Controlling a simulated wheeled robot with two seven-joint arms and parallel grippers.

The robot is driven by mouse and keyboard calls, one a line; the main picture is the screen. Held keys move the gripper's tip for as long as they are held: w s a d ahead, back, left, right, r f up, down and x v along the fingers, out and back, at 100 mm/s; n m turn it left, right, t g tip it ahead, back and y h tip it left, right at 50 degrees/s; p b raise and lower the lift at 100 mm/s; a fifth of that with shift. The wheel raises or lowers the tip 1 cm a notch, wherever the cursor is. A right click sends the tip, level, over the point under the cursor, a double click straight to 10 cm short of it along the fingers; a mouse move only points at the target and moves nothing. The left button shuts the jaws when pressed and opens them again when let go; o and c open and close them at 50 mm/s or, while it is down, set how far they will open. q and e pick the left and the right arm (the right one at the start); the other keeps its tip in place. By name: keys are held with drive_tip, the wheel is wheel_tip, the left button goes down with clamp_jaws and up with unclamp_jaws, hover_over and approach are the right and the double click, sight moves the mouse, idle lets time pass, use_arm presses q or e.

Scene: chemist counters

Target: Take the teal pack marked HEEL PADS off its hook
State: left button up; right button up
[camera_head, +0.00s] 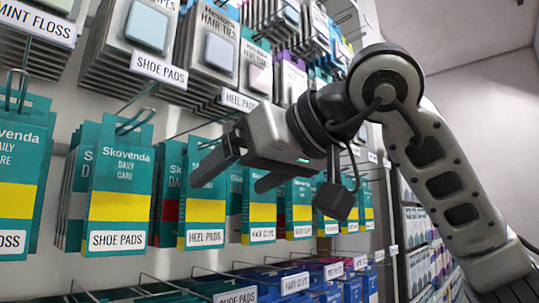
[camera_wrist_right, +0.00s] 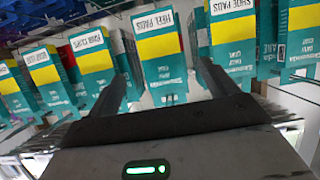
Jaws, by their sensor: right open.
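The teal pack marked HEEL PADS (camera_head: 206,212) hangs in the middle row of the head view, with a yellow band and a white label at its bottom. My right gripper (camera_head: 232,178) is open and empty in front of the row; one finger covers part of this pack's upper front. In the right wrist view, the HEEL PADS pack (camera_wrist_right: 161,46) appears upside down beyond the gap between the two open fingers (camera_wrist_right: 162,72). I see no contact with it. Its hook is mostly hidden. My left gripper is not in view.
A teal SHOE PADS pack (camera_head: 119,195) hangs to the left, and a teal HAIR CLIPS pack (camera_head: 262,215) close to the right. Grey packs (camera_head: 212,50) hang above on hooks. More hooks and packs (camera_head: 235,294) are below. Open aisle lies right of the rack.

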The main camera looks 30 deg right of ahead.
sight(207, 200)
drive_tip(key=p+x, duration=0.1)
drive_tip(key=x, duration=0.7)
drive_tip(key=shift+w+a+f, duration=0.1)
drive_tip(key=shift+w+f, duration=0.05)
drive_tip(key=shift+w, duration=0.15)
drive_tip(key=c, duration=1.1)
